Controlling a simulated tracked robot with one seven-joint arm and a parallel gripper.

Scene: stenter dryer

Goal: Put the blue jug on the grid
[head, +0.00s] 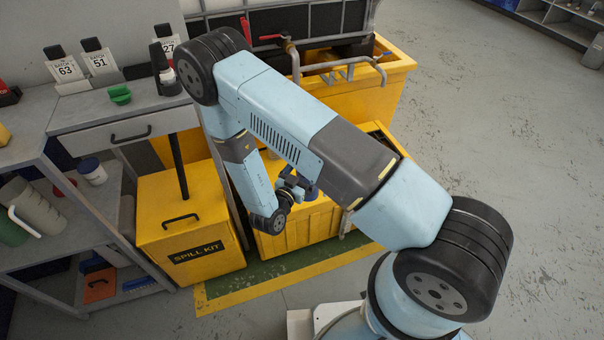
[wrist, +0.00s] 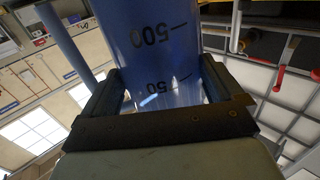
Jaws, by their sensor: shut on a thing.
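The blue jug (wrist: 150,40) fills the middle of the wrist view. In the head view my gripper (head: 296,188) is low behind my forearm, over or beside a yellow bin (head: 292,236). Only a small dark blue patch of the jug (head: 311,191) shows there. The top of the yellow bin is largely hidden by my arm, and I cannot make out the grid clearly. I cannot tell whether the jug touches anything below.
A yellow spill kit box (head: 190,222) stands left of the bin. A caged tank on a yellow bund (head: 385,85), with pipes and a red-handled valve (head: 288,42), stands behind. A grey bench (head: 125,105) and shelves are at left. The floor (head: 500,150) at right is clear.

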